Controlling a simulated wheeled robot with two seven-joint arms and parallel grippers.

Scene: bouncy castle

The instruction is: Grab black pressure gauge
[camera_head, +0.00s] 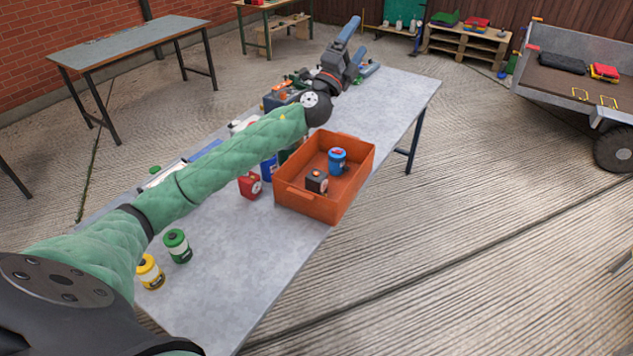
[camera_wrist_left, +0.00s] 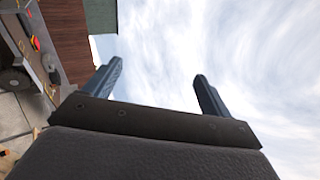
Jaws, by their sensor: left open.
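A black box-shaped object with a pale dial, which looks like the black pressure gauge (camera_head: 316,181), sits in the orange crate (camera_head: 309,205) on the long grey table. A blue round item (camera_head: 337,160) stands in the same crate, just behind it. My left gripper (camera_head: 366,42) is raised above the far part of the table, beyond the crate, with its fingers pointing up and away. In the left wrist view its two fingers (camera_wrist_left: 158,71) are spread apart with only sky between them. My right gripper is out of view.
A red item with a dial (camera_head: 249,186) stands left of the crate. Green (camera_head: 177,246) and yellow (camera_head: 149,272) items stand nearer. Several tools lie beyond my arm, partly hidden. The table's (camera_head: 235,265) near right part is bare. A cart (camera_head: 570,85) stands at the right.

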